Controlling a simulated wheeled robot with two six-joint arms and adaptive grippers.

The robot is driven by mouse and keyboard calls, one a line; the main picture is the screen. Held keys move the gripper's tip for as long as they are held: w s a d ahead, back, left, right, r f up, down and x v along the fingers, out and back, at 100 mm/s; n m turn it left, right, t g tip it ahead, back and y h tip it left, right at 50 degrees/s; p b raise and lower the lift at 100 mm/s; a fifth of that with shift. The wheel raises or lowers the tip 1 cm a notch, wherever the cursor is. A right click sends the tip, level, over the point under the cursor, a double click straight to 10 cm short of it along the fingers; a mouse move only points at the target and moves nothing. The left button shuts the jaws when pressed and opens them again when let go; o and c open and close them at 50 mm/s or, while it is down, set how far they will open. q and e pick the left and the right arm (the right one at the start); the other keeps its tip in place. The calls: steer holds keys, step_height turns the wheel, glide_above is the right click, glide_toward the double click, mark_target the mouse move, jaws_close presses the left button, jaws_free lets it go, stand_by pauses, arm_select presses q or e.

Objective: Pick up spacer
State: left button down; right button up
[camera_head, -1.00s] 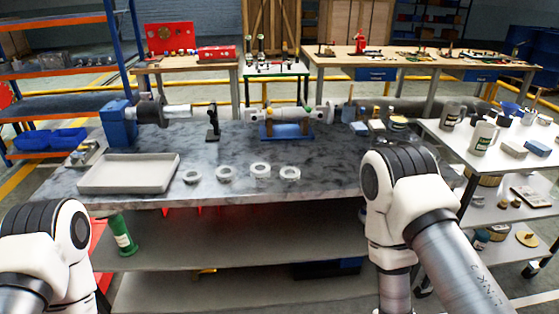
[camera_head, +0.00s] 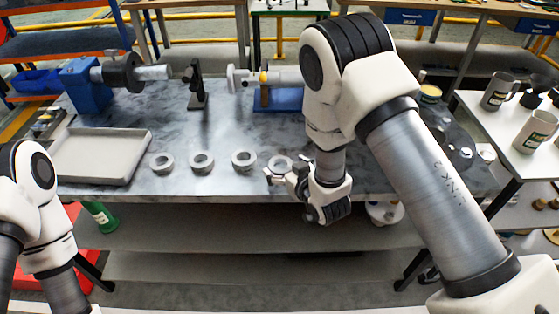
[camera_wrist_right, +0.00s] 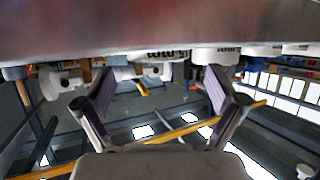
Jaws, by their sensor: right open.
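Several pale grey ring-shaped spacers stand in a row on the front of the grey worktable. From the left they are a first spacer (camera_head: 162,163), a second (camera_head: 202,162), a third (camera_head: 244,160) and a rightmost one (camera_head: 281,162). My right gripper (camera_head: 284,175) is open at the table's front edge, close to the rightmost spacer and partly overlapping it in view. I cannot tell if they touch. In the right wrist view my right gripper (camera_wrist_right: 158,90) has its fingers wide apart with nothing between them. My left gripper is out of view; only its arm shows.
A grey tray (camera_head: 146,164) lies left of the spacers. Behind them are a blue vise-like block (camera_head: 84,86), a black stand (camera_head: 196,90) and a blue support (camera_head: 285,99). A white side table with mugs (camera_head: 536,130) stands at right.

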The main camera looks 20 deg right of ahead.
mark_target(278, 161)
steer(key=x, duration=0.3)
steer(key=shift+d+f, duration=0.15)
steer(key=shift+s, duration=0.1)
steer(key=c, duration=1.3)
